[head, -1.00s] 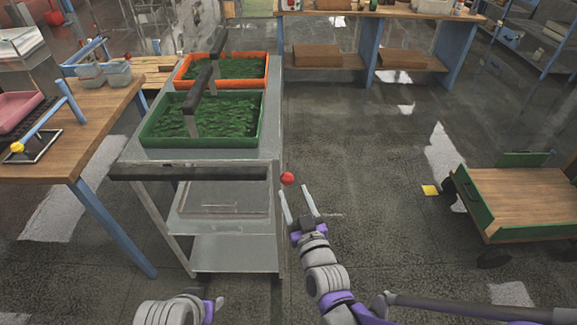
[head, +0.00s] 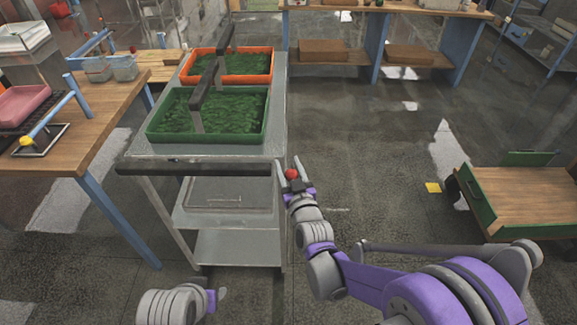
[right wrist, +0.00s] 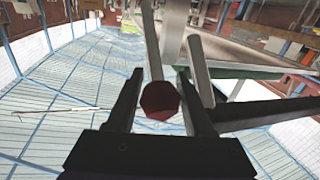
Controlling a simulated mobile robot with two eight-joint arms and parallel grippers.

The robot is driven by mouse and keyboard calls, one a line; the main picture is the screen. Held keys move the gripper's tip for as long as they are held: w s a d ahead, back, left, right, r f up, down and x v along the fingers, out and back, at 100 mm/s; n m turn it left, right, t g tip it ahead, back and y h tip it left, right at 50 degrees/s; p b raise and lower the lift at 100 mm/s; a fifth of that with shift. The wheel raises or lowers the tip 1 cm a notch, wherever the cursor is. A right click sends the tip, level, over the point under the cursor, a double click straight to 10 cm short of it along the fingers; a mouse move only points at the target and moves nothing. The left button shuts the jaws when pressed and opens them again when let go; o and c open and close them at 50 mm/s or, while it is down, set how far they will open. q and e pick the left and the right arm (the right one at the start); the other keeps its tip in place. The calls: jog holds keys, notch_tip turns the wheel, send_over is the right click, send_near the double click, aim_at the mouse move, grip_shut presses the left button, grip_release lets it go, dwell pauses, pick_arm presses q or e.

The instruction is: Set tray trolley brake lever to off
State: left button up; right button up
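The tray trolley (head: 225,213) is a grey metal cart with a dark push handle (head: 215,168) at its near end. A red ball-shaped knob (head: 292,174), apparently the brake lever's end, is at the trolley's near right corner. My right gripper (head: 291,169) is open, with its fingers on either side of the knob in the head view. In the right wrist view the knob (right wrist: 160,101) shows between the two fingers (right wrist: 158,92), with gaps at both sides.
A green tray (head: 153,134) and an orange tray (head: 271,66) of green material stand on the trolley. A wooden table (head: 75,160) is at the left. A green-sided wooden cart (head: 525,190) is at the right.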

grip_shut()
dwell(1.2)
